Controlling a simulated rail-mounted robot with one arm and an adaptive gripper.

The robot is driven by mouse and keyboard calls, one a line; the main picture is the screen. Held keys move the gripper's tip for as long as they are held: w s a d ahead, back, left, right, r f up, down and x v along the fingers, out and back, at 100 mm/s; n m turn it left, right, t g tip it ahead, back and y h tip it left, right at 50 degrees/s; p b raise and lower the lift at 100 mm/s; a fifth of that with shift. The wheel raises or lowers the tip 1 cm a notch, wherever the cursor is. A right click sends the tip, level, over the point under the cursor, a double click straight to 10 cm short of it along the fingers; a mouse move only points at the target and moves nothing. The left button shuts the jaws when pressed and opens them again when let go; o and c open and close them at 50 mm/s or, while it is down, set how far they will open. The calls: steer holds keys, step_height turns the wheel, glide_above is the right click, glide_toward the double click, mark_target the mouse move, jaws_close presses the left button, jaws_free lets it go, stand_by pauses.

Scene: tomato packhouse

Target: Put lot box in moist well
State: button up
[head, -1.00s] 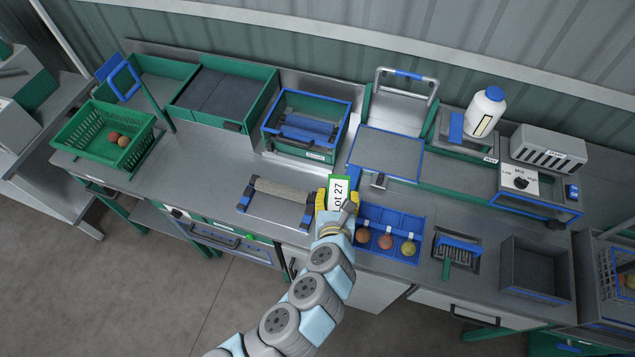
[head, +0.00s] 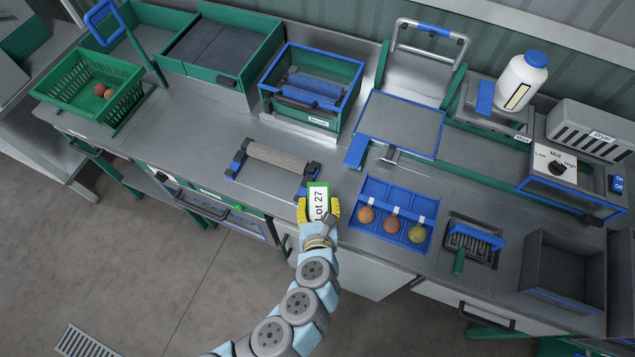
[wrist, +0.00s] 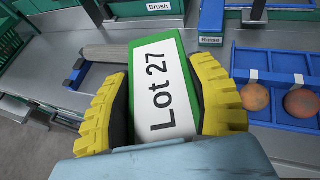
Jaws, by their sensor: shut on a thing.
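The lot box (head: 318,203) is a green block with a white face reading "Lot 27". It also fills the middle of the wrist view (wrist: 161,85). My gripper (head: 319,210) is shut on it, with a yellow ribbed finger on each side. The box is at the counter's front part, between the roller and the blue tray; its height above the counter is hard to tell. No label reading "moist" is legible, so I cannot tell which recess is the moist well.
A blue tray (head: 358,243) with three tomatoes is just right of my gripper. A roller (head: 278,157) lies to the left. A blue-rimmed green box (head: 316,122) stands behind.

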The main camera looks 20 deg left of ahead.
mark_target(327, 186)
steer(key=w+f+b, duration=0.1)
steer(key=w+b, duration=0.1)
steer(key=w+f+b, duration=0.1)
steer(key=w+b, duration=0.1)
steer(key=b, duration=0.1)
steer(key=shift+w+a+f, duration=0.1)
steer(key=shift+w+f, duration=0.05)
steer(key=shift+f, duration=0.05)
steer(key=w, duration=0.1)
steer(key=w+f+b, duration=0.1)
steer(key=w, duration=0.1)
steer(key=w+f, duration=0.1)
steer(key=w+f+b, duration=0.1)
steer(key=w+f, duration=0.2)
steer(key=f, duration=0.1)
steer(key=shift+w+a+f+b, duration=0.1)
steer(key=shift+w+a+b, duration=0.05)
steer(key=shift+a+b, duration=0.15)
steer(key=shift+w+d+f, duration=0.1)
steer(key=shift+w+f, duration=0.05)
steer(key=shift+f, duration=0.15)
steer(key=shift+f+b, duration=0.4)
steer(key=shift+f, duration=1.05)
steer(key=shift+f, duration=0.1)
steer(key=o, duration=1.2)
